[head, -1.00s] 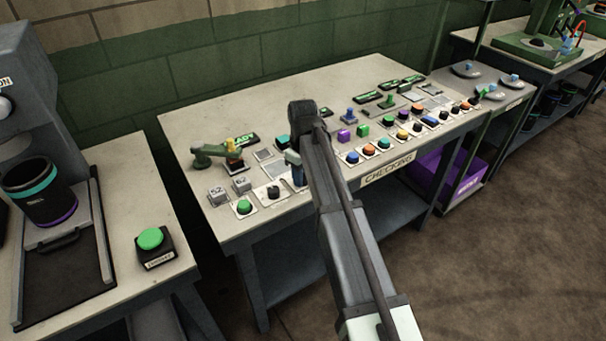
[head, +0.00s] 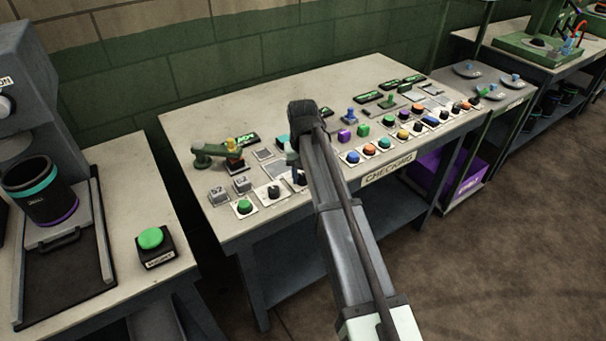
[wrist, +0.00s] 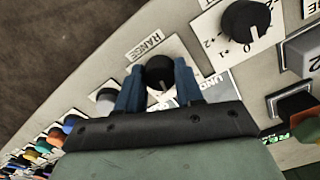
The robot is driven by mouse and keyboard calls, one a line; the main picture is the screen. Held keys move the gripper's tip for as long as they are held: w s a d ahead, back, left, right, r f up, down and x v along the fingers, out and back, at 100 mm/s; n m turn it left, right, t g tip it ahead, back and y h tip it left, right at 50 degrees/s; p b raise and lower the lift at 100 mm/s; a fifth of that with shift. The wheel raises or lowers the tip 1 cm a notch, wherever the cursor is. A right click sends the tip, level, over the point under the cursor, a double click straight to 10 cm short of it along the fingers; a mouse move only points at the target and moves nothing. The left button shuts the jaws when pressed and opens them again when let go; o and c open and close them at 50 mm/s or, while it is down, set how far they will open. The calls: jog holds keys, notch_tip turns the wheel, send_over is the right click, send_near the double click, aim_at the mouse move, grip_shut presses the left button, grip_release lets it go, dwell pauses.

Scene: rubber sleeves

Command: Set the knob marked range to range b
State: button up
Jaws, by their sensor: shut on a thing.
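The black range knob (wrist: 159,72) sits on a white plate beside the label "RANGE" (wrist: 147,45) in the wrist view. My gripper (wrist: 158,68) has its two blue fingers on either side of the knob and is shut on it. A white pointer line on the knob points down in the wrist view, towards my gripper's body. The fingers and palm hide much of the plate, so I cannot read which range the line is at. In the head view my arm hides most of the knob and the fingers.
A second black dial (wrist: 247,25) with number marks stands close by. A grey knob (wrist: 107,97) or button is on the other side. Several coloured buttons (wrist: 55,137) run along the panel edge. In the head view, a green button (head: 243,206) stands near the table's front left.

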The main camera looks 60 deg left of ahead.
aim_at(303, 176)
jog(key=shift+m, duration=1.6)
jog(key=shift+a, duration=0.1)
jog(key=o, duration=1)
jog(key=shift+o, duration=0.2)
jog(key=shift+r, duration=0.1)
notch_tip(303, 176, up, 14)
jog(key=shift+f, duration=0.2)
